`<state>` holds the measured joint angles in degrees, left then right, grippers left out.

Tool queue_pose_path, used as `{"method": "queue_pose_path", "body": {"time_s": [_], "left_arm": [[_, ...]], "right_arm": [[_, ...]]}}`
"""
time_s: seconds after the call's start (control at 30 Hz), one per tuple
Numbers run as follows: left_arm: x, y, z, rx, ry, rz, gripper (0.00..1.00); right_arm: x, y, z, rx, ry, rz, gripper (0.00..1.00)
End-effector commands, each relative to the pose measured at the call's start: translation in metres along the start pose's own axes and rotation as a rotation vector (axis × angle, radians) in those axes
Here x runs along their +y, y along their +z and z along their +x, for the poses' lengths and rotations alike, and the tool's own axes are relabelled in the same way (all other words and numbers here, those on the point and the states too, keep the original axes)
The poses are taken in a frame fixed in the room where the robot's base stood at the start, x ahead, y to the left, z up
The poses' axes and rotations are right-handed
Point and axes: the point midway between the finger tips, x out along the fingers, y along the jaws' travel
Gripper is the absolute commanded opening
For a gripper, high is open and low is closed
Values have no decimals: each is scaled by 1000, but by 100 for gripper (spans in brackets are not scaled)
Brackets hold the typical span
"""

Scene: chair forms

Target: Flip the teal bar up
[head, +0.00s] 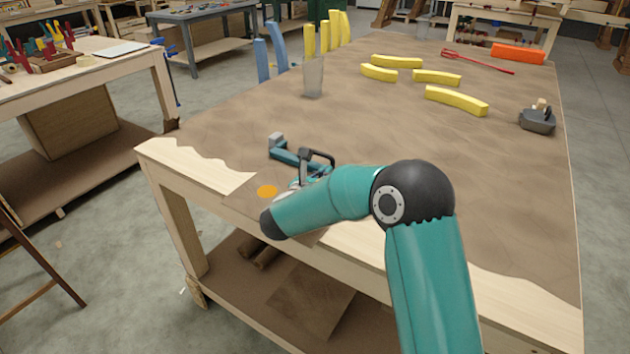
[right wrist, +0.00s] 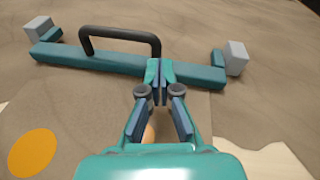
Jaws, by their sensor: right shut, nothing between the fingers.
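The teal bar (head: 286,154) lies low along the near left part of the table, partly hidden behind my right arm in the head view. In the right wrist view the bar (right wrist: 190,70) crosses the upper picture, with a grey block (right wrist: 236,58) at its right end and another (right wrist: 39,28) at its left. A dark arched handle (right wrist: 120,35) rises from its left half. My right gripper (right wrist: 160,78) is shut and empty; its fingertips overlap the bar, right of the handle. Contact cannot be told. In the head view the right gripper (head: 300,178) is mostly hidden.
An orange disc (head: 267,191) lies near the front edge of the table (head: 220,127). Yellow curved pieces (head: 456,100), a clear upright block (head: 313,77), blue uprights (head: 277,47), a grey tool (head: 537,119) and a red tool (head: 478,61) stand farther back. The table's middle is clear.

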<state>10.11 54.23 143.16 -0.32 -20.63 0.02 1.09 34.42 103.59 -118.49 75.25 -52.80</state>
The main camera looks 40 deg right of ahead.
Motion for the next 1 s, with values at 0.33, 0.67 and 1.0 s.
{"method": "queue_pose_path", "body": {"time_s": [0.33, 0.67, 1.0], "left_arm": [[2, 0, -5, 0, 0, 0, 0], [2, 0, -6, 0, 0, 0, 0], [6, 0, -17, 0, 0, 0, 0]], "right_arm": [[0, 0, 29, -1, 0, 1, 0], [1, 0, 25, 1, -1, 0, 0], [-4, 6, 30, 49, 6, 8, 0]]}}
